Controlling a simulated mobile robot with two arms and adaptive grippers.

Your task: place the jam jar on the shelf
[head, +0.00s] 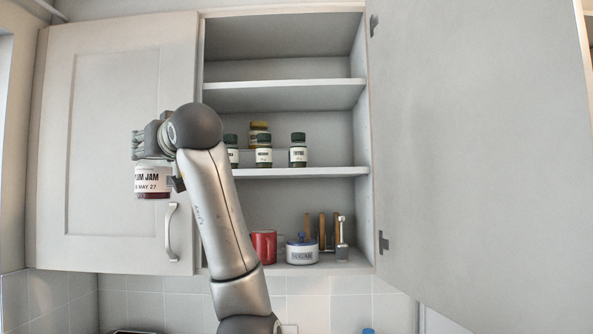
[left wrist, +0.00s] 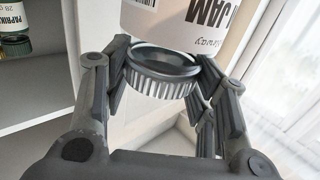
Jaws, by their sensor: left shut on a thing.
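The plum jam jar (head: 152,184) has a white label and dark red contents. My left gripper (head: 160,160) is shut on it and holds it in the air in front of the closed left cabinet door. In the left wrist view the jar (left wrist: 190,30) appears upside down, with its grey ribbed lid (left wrist: 160,75) between the fingers (left wrist: 158,85). The open cabinet's middle shelf (head: 300,172) is to the right of the jar, with the upper shelf (head: 285,95) above it. My arm hides part of the cabinet's left side. My right gripper is not in view.
Several spice jars (head: 264,150) stand on the middle shelf, left of its right end. A red mug (head: 263,246), a sugar pot (head: 302,250) and a wooden-slotted rack (head: 322,235) stand on the cabinet floor. The right door (head: 480,130) is open. The upper shelf looks empty.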

